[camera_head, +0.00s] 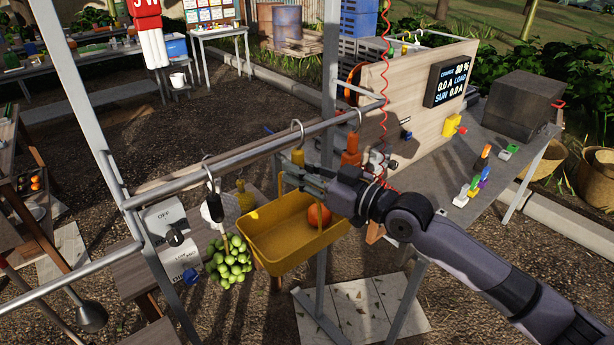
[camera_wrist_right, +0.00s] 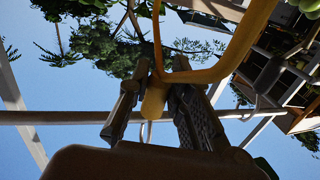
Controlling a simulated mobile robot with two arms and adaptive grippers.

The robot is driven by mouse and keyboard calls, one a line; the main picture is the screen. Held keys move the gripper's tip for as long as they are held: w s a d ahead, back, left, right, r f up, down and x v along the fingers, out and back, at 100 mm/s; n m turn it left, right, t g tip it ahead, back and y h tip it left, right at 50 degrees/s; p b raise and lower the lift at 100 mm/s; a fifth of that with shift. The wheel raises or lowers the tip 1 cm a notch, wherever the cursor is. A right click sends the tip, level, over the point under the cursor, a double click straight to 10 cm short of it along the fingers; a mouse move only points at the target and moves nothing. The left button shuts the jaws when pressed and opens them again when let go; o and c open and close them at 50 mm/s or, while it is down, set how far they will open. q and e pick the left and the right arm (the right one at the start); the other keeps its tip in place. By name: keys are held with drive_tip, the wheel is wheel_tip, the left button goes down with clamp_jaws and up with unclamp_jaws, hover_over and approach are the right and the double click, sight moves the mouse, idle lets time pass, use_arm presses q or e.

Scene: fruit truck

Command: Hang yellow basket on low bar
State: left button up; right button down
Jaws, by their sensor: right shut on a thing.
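The yellow basket (camera_head: 284,262) hangs below a horizontal metal bar (camera_head: 253,152), with an orange-red fruit (camera_head: 319,215) inside. Its yellow grip and metal hook (camera_head: 297,128) rise to the bar. The hook's curve shows at the bar, but I cannot tell whether it bears on it. My right gripper (camera_head: 287,178) is shut on the yellow grip, just below the bar. In the right wrist view the fingers stand either side of the yellow grip (camera_wrist_right: 154,98), and the bar (camera_wrist_right: 60,118) crosses the picture. My left gripper is not in view.
Green grapes (camera_head: 229,262) hang left of the basket, under a hook with a dark and white grip (camera_head: 212,200). An orange-gripped hook (camera_head: 351,150) hangs to the right. A switch box (camera_head: 172,235) and a wooden panel with a display (camera_head: 446,82) stand nearby.

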drive_tip(key=shift+w+a+r, duration=0.1)
drive_tip(key=shift+w+a, duration=0.3)
drive_tip(key=shift+w, duration=0.15)
drive_tip(key=shift+w+a+f+b, duration=0.1)
drive_tip(key=shift+f+b, duration=0.55)
drive_tip(key=shift+b, duration=0.1)
drive_tip(key=shift+w+a+f+b, duration=0.1)
drive_tip(key=shift+f+b, duration=0.55)
drive_tip(key=shift+b, duration=0.1)
drive_tip(key=c, duration=1.4)
unclamp_jaws()
drive_tip(key=shift+f, duration=0.15)
